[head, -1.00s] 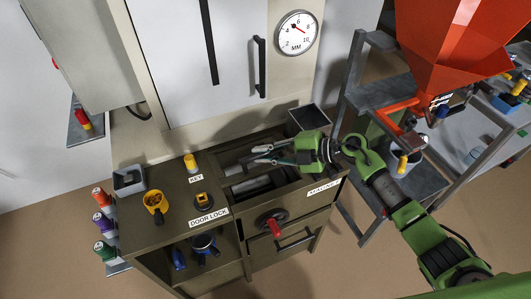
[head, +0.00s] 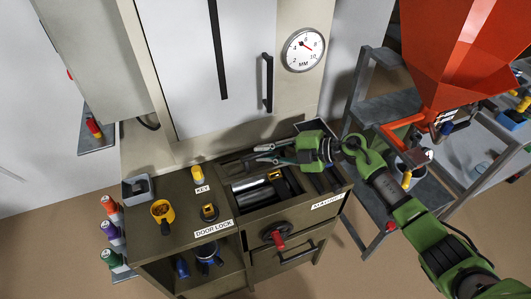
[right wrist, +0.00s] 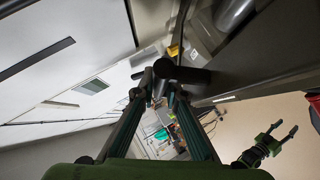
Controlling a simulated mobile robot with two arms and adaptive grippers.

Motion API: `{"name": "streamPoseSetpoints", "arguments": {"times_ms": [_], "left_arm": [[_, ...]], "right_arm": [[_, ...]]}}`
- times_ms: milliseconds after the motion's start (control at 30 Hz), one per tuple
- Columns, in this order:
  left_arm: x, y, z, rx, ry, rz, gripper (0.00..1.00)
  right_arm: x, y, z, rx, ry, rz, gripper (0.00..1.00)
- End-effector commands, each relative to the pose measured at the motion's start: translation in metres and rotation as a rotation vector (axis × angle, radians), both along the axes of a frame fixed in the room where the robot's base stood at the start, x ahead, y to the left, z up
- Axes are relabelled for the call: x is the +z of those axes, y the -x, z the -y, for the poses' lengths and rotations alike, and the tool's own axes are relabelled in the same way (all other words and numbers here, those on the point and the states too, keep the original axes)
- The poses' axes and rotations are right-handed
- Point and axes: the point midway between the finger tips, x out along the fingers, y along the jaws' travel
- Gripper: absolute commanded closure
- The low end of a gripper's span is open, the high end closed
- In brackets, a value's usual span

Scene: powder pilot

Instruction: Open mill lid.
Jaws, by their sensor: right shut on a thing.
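The mill is a dark olive cabinet (head: 190,232) with an opening in its top at the right. Metal rollers (head: 250,184) and a yellow-and-black part show inside it. My right gripper (head: 264,155) is over the back of the opening, its fingers pointing left. In the right wrist view its fingers (right wrist: 164,84) are closed on a dark round bar (right wrist: 182,75), the mill lid's handle. The lid is mostly hidden behind the gripper and hard to make out. My left gripper (right wrist: 284,130) shows small at the lower right of the wrist view, its fingers apart.
A red crank knob (head: 279,241) is on the cabinet front. A dial (head: 303,50) is on the wall behind. A red hopper (head: 450,60) stands at the right.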

Motion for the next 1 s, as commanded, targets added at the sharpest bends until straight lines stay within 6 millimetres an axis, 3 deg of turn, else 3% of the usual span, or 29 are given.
{"name": "streamPoseSetpoints", "arguments": {"times_ms": [467, 1000], "left_arm": [[0.0, 0.002, 0.0, -0.001, -0.001, -0.002, 0.6], [0.0, 0.0, 0.001, 0.0, 0.001, 0.0, 0.6]], "right_arm": [[0.002, 0.002, 0.007, -0.002, 0.0, 0.001, 0.81], [0.041, 0.037, 0.091, -0.001, -0.001, 0.002, 0.81]]}}
